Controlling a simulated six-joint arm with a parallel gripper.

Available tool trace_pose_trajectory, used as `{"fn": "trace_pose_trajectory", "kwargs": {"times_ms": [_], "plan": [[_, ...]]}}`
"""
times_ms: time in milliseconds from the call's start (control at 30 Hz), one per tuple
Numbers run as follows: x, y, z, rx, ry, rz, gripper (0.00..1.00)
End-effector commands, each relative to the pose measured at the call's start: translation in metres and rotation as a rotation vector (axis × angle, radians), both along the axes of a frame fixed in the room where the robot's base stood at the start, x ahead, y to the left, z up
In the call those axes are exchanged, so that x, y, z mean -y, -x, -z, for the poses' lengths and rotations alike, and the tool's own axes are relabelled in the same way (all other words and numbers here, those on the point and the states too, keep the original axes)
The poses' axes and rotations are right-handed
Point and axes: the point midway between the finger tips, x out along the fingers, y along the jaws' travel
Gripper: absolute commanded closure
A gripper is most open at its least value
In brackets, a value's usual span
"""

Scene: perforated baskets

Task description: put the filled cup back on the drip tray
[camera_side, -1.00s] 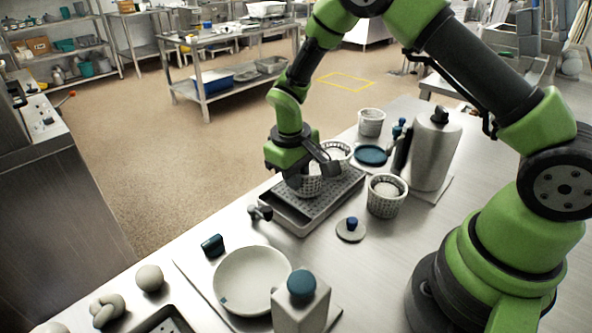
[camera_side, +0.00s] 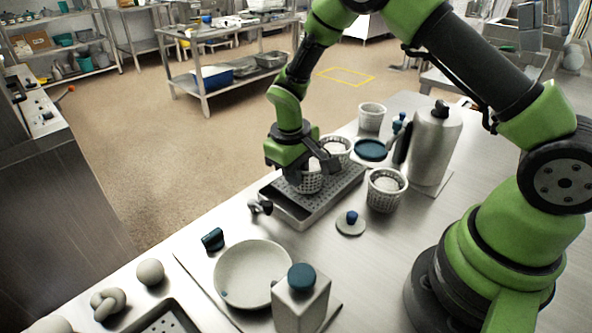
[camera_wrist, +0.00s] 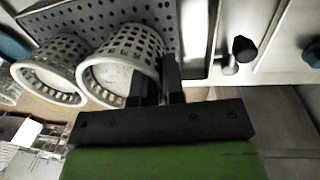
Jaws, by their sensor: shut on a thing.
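My gripper (camera_side: 322,165) is shut on a white perforated cup (camera_side: 307,182), which is partly hidden behind the fingers in the side view. The held cup (camera_wrist: 122,62) looks upright, with a pale fill inside, in the wrist view. It is at the grey perforated drip tray (camera_side: 318,206), over or on its surface; I cannot tell whether its base touches. The tray also shows in the wrist view (camera_wrist: 190,25). A second perforated cup (camera_side: 336,150) stands at the tray's far end, close beside the held cup, and shows in the wrist view (camera_wrist: 50,70).
Another perforated cup (camera_side: 385,190) stands right of the tray, with a plain pale cup (camera_side: 371,116) behind. A tall canister (camera_side: 432,146), blue disc (camera_side: 370,150), small lidded disc (camera_side: 351,223), plate (camera_side: 252,273) and square bottle (camera_side: 300,302) stand around.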

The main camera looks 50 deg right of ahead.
Motion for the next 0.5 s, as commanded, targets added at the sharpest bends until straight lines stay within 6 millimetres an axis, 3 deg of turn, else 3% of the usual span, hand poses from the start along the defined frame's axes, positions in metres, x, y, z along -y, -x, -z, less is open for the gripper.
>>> {"fn": "trace_pose_trajectory", "kwargs": {"times_ms": [500], "plan": [[0.0000,0.0000,0.0062,0.000,0.000,0.000,1.00]]}}
